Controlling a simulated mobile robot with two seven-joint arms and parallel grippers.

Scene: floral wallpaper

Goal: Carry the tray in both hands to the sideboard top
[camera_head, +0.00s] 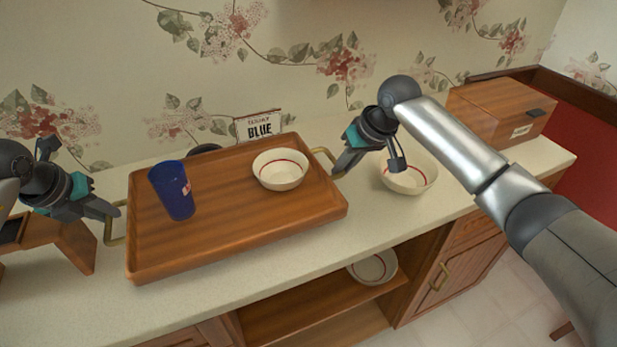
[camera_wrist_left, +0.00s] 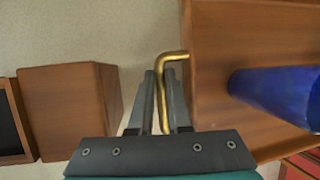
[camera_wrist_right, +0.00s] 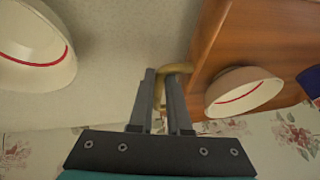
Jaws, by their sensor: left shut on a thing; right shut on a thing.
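The wooden tray (camera_head: 235,225) has brass handles at its two ends and is at the sideboard top (camera_head: 400,225); I cannot tell whether it touches the top. A blue cup (camera_head: 172,190) stands on its left part and a white bowl with a red line (camera_head: 280,169) on its right part. My left gripper (camera_head: 115,210) is shut on the left brass handle (camera_wrist_left: 172,56), beside the tray's end. My right gripper (camera_head: 338,172) is shut on the right handle (camera_wrist_right: 262,73). The cup also shows in the left wrist view (camera_wrist_left: 280,92), the bowl in the right wrist view (camera_wrist_right: 243,92).
Another white bowl (camera_head: 410,178) stands right of the tray, behind my right arm. A wooden box (camera_head: 500,108) is at the back right. A sign reading BLUE (camera_head: 258,125) stands behind the tray. A wooden object (camera_head: 62,240) is at the left. One bowl (camera_head: 373,267) sits on the shelf below.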

